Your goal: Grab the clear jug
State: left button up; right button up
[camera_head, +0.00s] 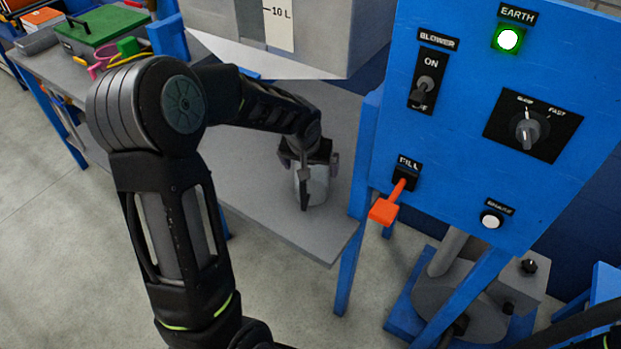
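The clear jug (316,187) stands on the grey bench, close to its front edge and left of the blue panel. It looks pale and see-through. My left gripper (309,180) reaches down over the jug from above. One dark finger crosses in front of the jug's side, and the gripper's body covers its top. The far finger is partly hidden, so I cannot tell whether the fingers touch the jug. My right gripper is not in view; only a dark piece of my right arm shows at the lower right corner.
A blue panel (455,150) with switches and an orange fill lever (388,205) stands just right of the jug. A large tank marked 10 L (225,20) hangs behind. A green-lidded box (100,28) sits at the upper left. The grey bench (300,225) is bare around the jug.

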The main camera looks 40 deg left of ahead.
pick_arm(q)
jog(key=c, duration=1.2)
notch_tip(320, 180, up, 10)
dwell(0.7)
